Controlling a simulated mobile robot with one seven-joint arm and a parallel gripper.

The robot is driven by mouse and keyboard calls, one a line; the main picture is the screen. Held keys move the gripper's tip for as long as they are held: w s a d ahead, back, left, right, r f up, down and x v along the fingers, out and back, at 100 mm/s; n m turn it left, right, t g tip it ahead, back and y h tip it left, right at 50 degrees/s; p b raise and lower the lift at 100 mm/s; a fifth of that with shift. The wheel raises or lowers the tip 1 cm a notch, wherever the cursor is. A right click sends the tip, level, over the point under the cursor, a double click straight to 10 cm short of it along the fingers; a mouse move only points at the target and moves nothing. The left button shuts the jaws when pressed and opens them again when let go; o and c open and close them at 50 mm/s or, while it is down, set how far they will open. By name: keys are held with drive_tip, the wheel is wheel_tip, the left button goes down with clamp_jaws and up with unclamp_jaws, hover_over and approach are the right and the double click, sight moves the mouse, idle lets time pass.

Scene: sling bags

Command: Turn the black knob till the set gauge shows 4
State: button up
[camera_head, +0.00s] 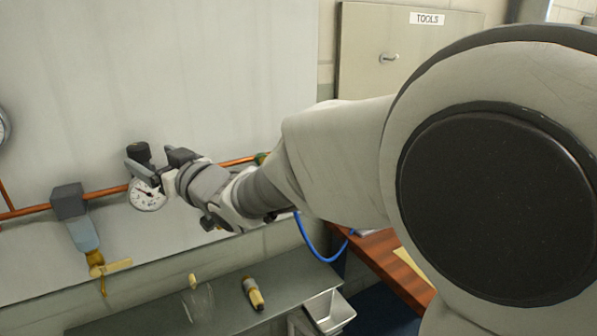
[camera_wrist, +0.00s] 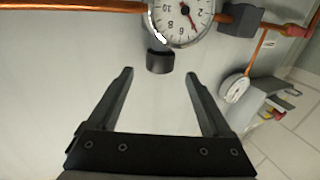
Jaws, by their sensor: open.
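The black knob (camera_head: 138,152) sits above a round white gauge (camera_head: 147,198) on the copper pipe in the head view. In the wrist view the knob (camera_wrist: 159,62) shows below the gauge (camera_wrist: 181,18), whose red needle points to the lower right; its exact reading is hard to tell. My gripper (camera_wrist: 160,74) is open and empty. Its fingertips lie to either side of the knob in the wrist view, with a gap on each side; I cannot tell how far the knob is beyond them. In the head view my gripper (camera_head: 152,166) partly covers the gauge and knob area.
A copper pipe (camera_head: 105,191) runs along the grey panel, with a dark block (camera_head: 69,201) and a yellow-handled valve (camera_head: 97,263) left of the gauge. A second gauge (camera_wrist: 235,88) is at right in the wrist view. A grey shelf (camera_head: 215,314) lies below.

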drive_tip(key=v, duration=1.4)
drive_tip(key=w+d+f+m+t+h+p, duration=0.1)
drive_tip(key=w+d+m+h, duration=0.2)
drive_tip(key=d+h, duration=0.6)
drive_tip(key=shift+w+d+f+m+t+p, duration=0.25)
drive_tip(key=shift+d+m, duration=0.95)
drive_tip(key=shift+d, duration=1.85)
drive_tip(key=shift+s+f, duration=0.1)
drive_tip(key=s+d+f+m+g+h+p, duration=0.2)
drive_tip(key=s+d+m+g+h, duration=0.15)
drive_tip(key=s+d, duration=0.45)
drive_tip(key=s+d+f+m+g+h+p, duration=0.1)
drive_tip(key=s+d+f+g, duration=0.2)
drive_tip(key=s, duration=0.6)
drive_tip(key=shift+s+d+g, duration=0.35)
drive_tip(key=shift+d+g, duration=0.05)
drive_tip(key=shift+d, duration=0.65)
